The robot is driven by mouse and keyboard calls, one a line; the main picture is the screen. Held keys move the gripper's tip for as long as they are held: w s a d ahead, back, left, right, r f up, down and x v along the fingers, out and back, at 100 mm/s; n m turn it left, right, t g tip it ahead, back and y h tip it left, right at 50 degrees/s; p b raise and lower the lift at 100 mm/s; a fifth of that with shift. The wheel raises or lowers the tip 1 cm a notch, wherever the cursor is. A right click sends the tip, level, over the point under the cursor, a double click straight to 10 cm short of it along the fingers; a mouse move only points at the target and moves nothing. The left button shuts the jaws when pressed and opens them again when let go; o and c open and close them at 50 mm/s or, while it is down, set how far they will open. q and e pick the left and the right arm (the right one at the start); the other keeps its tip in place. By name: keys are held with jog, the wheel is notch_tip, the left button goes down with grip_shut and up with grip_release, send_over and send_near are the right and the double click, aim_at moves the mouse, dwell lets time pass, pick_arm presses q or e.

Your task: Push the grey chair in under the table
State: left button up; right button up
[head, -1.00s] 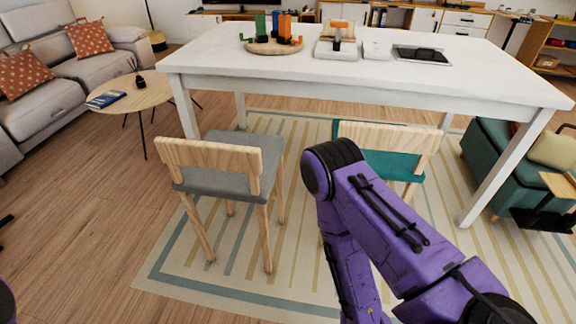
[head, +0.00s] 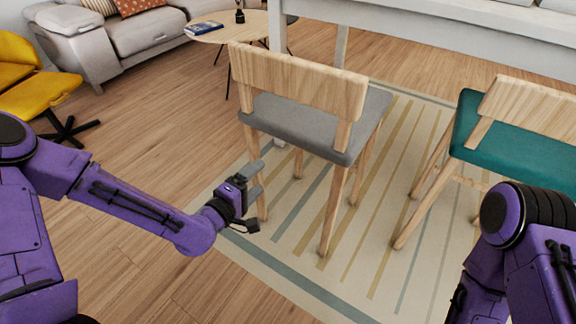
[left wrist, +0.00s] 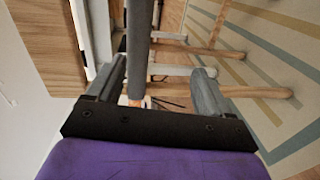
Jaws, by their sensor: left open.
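The grey chair (head: 315,120) has a pale wooden backrest and legs and a grey seat, its back toward me. It stands in front of the white table (head: 420,38), of which the edge and legs show at the top. My left gripper (head: 257,180) is open beside the chair's near left leg, below seat height. In the left wrist view, the grey seat edge (left wrist: 139,45) appears between the open fingers of the left gripper (left wrist: 157,88), with wooden legs beyond; I cannot tell whether they touch. My right arm shows at the lower right, its gripper out of view.
A teal chair (head: 515,140) stands to the right on the striped rug (head: 400,240). A round side table (head: 215,28), a grey sofa (head: 95,50) and a yellow chair (head: 38,85) are at the left. Wooden floor is clear at the lower left.

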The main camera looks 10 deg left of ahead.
aim_at(287, 139)
pick_arm(q)
jog(key=shift+t+h, duration=0.3)
jog(key=shift+t, duration=0.4)
jog(key=b+x, duration=0.1)
jog(key=x, duration=0.4)
jog(key=r+b+x, duration=0.1)
jog(key=x, duration=0.5)
jog(key=r+b+x, duration=0.1)
jog(key=x, duration=0.4)
jog(key=shift+w+a+b, duration=0.2)
jog(key=shift+w+b, duration=0.15)
jog(key=shift+b, duration=0.05)
jog(key=shift+w+d, duration=0.1)
jog(key=shift+w, duration=0.15)
pick_arm(e)
notch_tip(287, 139, down, 5)
jog(key=shift+f, duration=0.1)
pick_arm(q)
jog(key=shift+c, duration=0.3)
grip_shut()
pick_arm(e)
jog(key=shift+f, duration=0.15)
